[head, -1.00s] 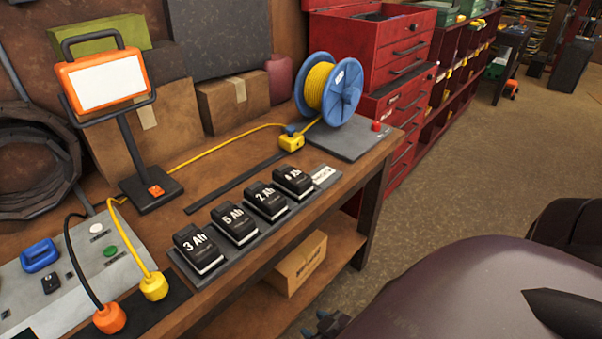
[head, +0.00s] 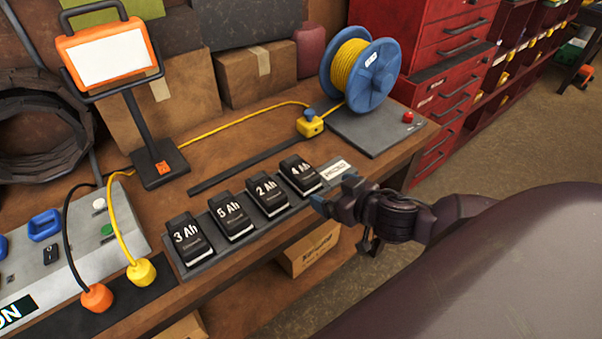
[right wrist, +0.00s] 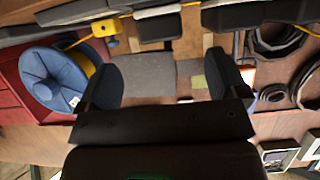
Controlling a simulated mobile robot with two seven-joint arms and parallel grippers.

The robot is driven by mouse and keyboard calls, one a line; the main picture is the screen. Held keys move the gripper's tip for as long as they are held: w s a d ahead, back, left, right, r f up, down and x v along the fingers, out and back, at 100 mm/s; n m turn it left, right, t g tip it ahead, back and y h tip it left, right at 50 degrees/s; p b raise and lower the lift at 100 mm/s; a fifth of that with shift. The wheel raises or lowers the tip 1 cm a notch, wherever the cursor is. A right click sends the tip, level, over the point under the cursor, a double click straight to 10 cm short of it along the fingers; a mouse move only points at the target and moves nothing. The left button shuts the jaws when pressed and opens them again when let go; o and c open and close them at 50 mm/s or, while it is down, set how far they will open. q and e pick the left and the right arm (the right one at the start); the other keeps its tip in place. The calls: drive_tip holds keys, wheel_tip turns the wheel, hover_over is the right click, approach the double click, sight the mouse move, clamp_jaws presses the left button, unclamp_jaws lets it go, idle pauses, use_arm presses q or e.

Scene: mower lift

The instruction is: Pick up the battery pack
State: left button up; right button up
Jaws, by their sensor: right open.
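Several black battery packs stand in a row on a grey strip (head: 200,268) at the bench's front edge. They are labelled 3 Ah (head: 187,240), 5 Ah (head: 231,216), 2 Ah (head: 266,194) and 4 Ah (head: 300,175). My right gripper (head: 335,194) is just right of and in front of the 4 Ah pack, apart from the packs. In the right wrist view its two fingers (right wrist: 162,78) are spread with nothing between them. Dark pack shapes (right wrist: 158,24) show at that view's top edge; their labels cannot be read there. My left gripper is out of view.
A blue reel with yellow cord (head: 358,75) stands on a grey plate (head: 375,130) at the back right. An orange work lamp (head: 108,58) stands behind the packs. A yellow plug (head: 141,271) and an orange plug (head: 97,297) sit at the left. A red cabinet (head: 440,60) is beyond.

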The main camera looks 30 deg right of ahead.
sight(303, 170)
drive_tip(key=w, duration=0.5)
drive_tip(key=shift+w+f, duration=0.15)
drive_tip(key=shift+w, duration=0.1)
drive_tip(key=shift+a+x, duration=0.1)
drive_tip(key=shift+x, duration=1.25)
drive_tip(key=shift+a+x, duration=0.15)
drive_tip(key=shift+x, duration=1.2)
drive_tip(key=c, duration=1.1)
drive_tip(key=shift+r, duration=0.25)
drive_tip(key=shift+c, duration=0.9)
